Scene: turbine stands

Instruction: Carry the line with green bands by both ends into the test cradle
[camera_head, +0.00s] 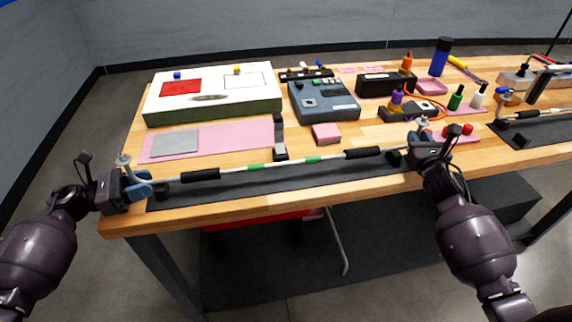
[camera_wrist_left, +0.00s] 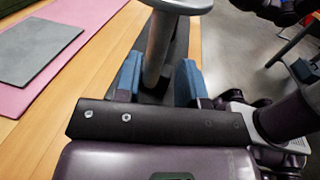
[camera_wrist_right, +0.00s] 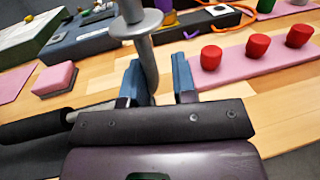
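The line with green bands (camera_head: 312,160) is a thin pale tube with black sleeves, lying along the long dark mat (camera_head: 290,180) at the table's front. Its ends turn up into grey flanged posts. My left gripper (camera_head: 140,189) is at the left end; in the left wrist view its blue fingers stand open on either side of the grey post (camera_wrist_left: 157,48). My right gripper (camera_head: 423,141) is at the right end; in the right wrist view its fingers straddle the other post (camera_wrist_right: 147,62), with a gap at one side. Small black blocks sit near both ends; I cannot tell which part is the test cradle.
Behind the line are a pink mat (camera_head: 222,140) with a grey plate, a white-topped case (camera_head: 213,105), a blue-grey device (camera_head: 323,101) and a pink block (camera_head: 326,134). Red caps (camera_wrist_right: 257,46) lie near my right gripper. Another line stands at the far right.

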